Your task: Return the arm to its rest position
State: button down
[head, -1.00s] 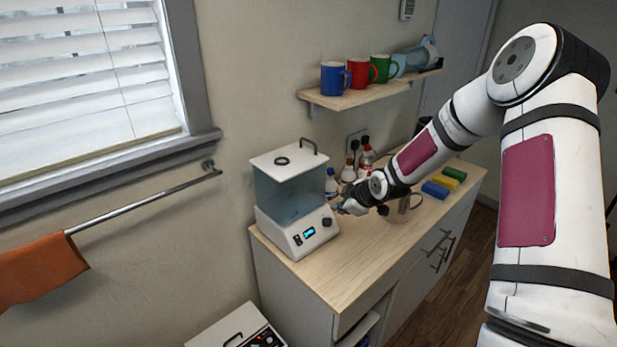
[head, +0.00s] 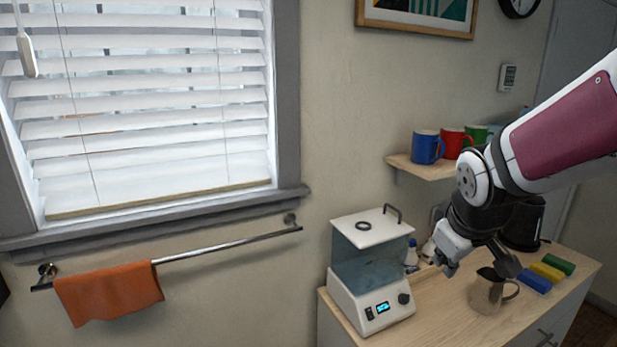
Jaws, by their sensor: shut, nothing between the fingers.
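My arm reaches in from the right edge of the head view, with its white link and dark red panel crossing in front of the shelf.
A white machine with a clear tank (head: 372,300) stands on the wooden counter (head: 437,318). A metal pitcher (head: 487,292) is just below my gripper. Blue (head: 534,281), yellow (head: 547,271) and green (head: 559,263) blocks lie at right. A shelf (head: 421,168) holds mugs.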

jog(key=s+a+r+m+y, duration=0.1)
jog(key=s+a+r+m, duration=0.1)
jog(key=s, duration=0.7)
jog(key=s+a+r+m, duration=0.2)
jog(key=s+a+m, duration=0.1)
jog(key=s, duration=0.7)
jog(key=shift+a+r+y+b, duration=0.2)
jog(key=shift+r+y+b, duration=0.05)
jog(key=shift+y+b, duration=0.2)
jog(key=shift+a, duration=0.3)
